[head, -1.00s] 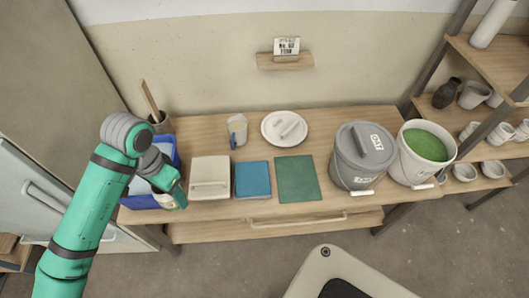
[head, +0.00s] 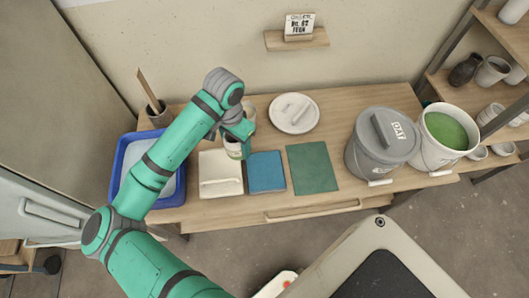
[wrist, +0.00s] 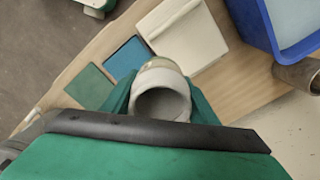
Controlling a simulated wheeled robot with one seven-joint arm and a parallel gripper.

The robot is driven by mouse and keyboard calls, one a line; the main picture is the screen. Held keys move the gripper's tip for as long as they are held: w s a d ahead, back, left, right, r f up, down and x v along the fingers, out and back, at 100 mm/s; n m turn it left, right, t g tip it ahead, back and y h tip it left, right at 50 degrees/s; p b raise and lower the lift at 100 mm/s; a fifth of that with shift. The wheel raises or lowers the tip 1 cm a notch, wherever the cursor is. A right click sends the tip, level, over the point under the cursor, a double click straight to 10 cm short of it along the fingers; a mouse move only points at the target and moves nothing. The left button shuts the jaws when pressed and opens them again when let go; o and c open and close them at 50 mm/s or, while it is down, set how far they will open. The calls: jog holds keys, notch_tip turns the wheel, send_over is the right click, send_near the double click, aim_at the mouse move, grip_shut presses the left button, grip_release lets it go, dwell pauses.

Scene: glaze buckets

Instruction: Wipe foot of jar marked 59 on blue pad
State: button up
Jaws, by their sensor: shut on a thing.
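My gripper (head: 240,140) is shut on a small pale jar (head: 233,150). The jar is above the back of the white slab-like box, just left of the blue pad (head: 266,172). In the wrist view the jar (wrist: 163,73) sits between the green fingers with its round open mouth towards the camera. Its foot is hidden and no number is readable on it. The blue pad also shows in the wrist view (wrist: 127,57), beyond the jar and apart from it as far as I can see.
The white box (head: 220,187) lies left of the pad, the green mat (head: 312,167) right. A blue tub (head: 118,165) stands at the left. Behind are a cup (head: 249,107) and a white lid (head: 294,125). A grey lidded bucket (head: 370,160) and a green-filled bucket (head: 430,160) stand right.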

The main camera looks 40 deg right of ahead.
jog(key=n, duration=0.1)
send_near(266, 178)
jog(key=w+d, duration=0.2)
jog(key=w, duration=0.1)
jog(key=shift+s+f, duration=0.1)
jog(key=shift+f, duration=2)
jog(key=shift+f, duration=0.55)
jog(key=shift+d, duration=0.1)
jog(key=shift+w+d, duration=0.45)
jog(key=shift+w, duration=0.3)
jog(key=shift+w+d, duration=0.45)
jog(key=shift+w, duration=0.25)
jog(key=shift+s+a+f, duration=0.1)
jog(key=shift+s+a, duration=0.5)
jog(key=shift+s, duration=0.45)
jog(key=shift+s+a, duration=0.65)
jog(key=shift+s, duration=0.35)
jog(key=shift+s+a+f, duration=0.1)
jog(key=shift+s+a, duration=0.5)
jog(key=shift+s, duration=0.45)
jog(key=shift+w+d+r, duration=0.1)
jog(key=shift+w+d, duration=0.5)
jog(key=shift+w, duration=0.45)
jog(key=shift+w+d+r, duration=0.1)
jog(key=shift+w+d, duration=0.5)
jog(key=shift+w, duration=0.45)
jog(key=shift+w+d+r, duration=0.1)
jog(key=shift+w+d, duration=0.55)
jog(key=shift+w, duration=0.4)
jog(key=shift+c, duration=0.6)
